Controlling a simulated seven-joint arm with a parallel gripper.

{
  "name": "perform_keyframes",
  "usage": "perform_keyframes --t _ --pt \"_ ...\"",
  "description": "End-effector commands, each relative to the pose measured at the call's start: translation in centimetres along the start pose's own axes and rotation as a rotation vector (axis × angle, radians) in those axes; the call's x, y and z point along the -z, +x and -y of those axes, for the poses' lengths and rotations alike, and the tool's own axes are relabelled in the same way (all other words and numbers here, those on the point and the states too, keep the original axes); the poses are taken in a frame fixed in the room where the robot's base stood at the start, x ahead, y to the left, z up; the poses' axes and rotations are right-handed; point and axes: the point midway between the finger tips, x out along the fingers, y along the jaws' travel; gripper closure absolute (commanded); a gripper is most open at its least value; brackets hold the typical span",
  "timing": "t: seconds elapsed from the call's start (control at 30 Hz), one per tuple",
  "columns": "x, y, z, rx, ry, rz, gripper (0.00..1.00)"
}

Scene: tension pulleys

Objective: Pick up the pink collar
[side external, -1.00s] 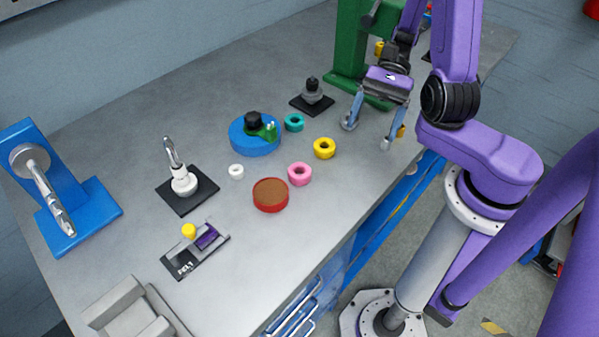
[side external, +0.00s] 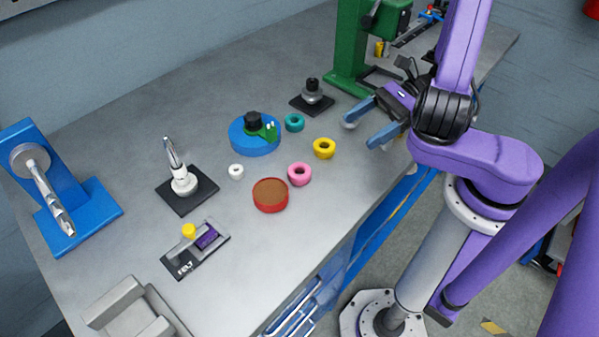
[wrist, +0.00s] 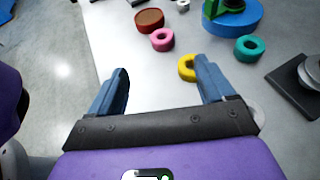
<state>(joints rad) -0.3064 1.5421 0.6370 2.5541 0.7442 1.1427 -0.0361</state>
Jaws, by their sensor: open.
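The pink collar (side external: 299,174) is a small ring lying flat on the grey bench, just right of a red round tin with a brown top (side external: 270,194). It also shows in the wrist view (wrist: 162,40), beyond the fingertips and between their lines. My gripper (side external: 359,130) is open and empty, with blue fingers spread. It hangs over the bench to the right of the pink collar, apart from it, and points left toward the collars. In the wrist view my gripper (wrist: 160,80) has the yellow collar (wrist: 187,67) just beyond its right finger, which partly covers it.
The yellow collar (side external: 324,148) lies between my gripper and the pink one. A teal collar (side external: 294,122), a white collar (side external: 236,171) and a blue disc (side external: 254,143) lie nearby. A green press (side external: 347,60) stands behind. The bench's front edge is close to the pink collar.

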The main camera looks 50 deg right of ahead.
Motion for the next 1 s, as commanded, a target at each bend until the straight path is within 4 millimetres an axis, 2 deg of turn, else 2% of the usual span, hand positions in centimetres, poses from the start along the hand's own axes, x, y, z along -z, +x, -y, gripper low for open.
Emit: perform_keyframes --t 0.5,0.63,0.87,1.0 --pt "0.1 8.4 -0.2 -0.008 0.000 0.000 0.18" --pt "0.1 9.7 -0.1 -0.006 -0.002 0.000 0.18" --pt "0.2 10.7 0.0 -0.004 -0.001 -0.001 0.18" --pt "0.5 12.2 0.0 -0.008 -0.002 -0.001 0.18"
